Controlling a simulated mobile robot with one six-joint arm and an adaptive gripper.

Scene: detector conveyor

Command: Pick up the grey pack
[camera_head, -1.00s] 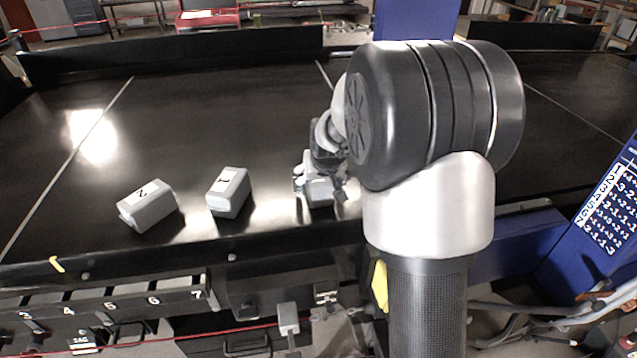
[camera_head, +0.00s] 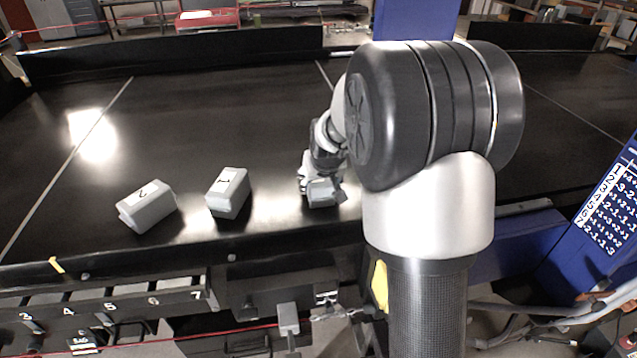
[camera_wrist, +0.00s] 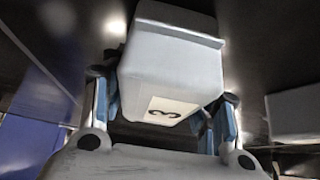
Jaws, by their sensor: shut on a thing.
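A grey pack with a white label marked 3 (camera_wrist: 172,75) fills the middle of the wrist view, between the two fingers of my gripper (camera_wrist: 165,108). My gripper is shut on it, with a finger on each side. In the head view my gripper (camera_head: 322,180) is over the belt's near side, with the held grey pack (camera_head: 322,194) at its tip. Two more grey packs lie on the belt to the left: one labelled 1 (camera_head: 229,192) and one labelled 2 (camera_head: 148,206). I cannot tell whether the held pack touches the belt.
The black conveyor belt (camera_head: 200,110) is wide and mostly clear behind the packs. A numbered front panel (camera_head: 110,305) runs along the near edge. A blue panel with a number chart (camera_head: 607,210) stands at the right. Another grey pack (camera_wrist: 293,112) shows at the wrist view's right.

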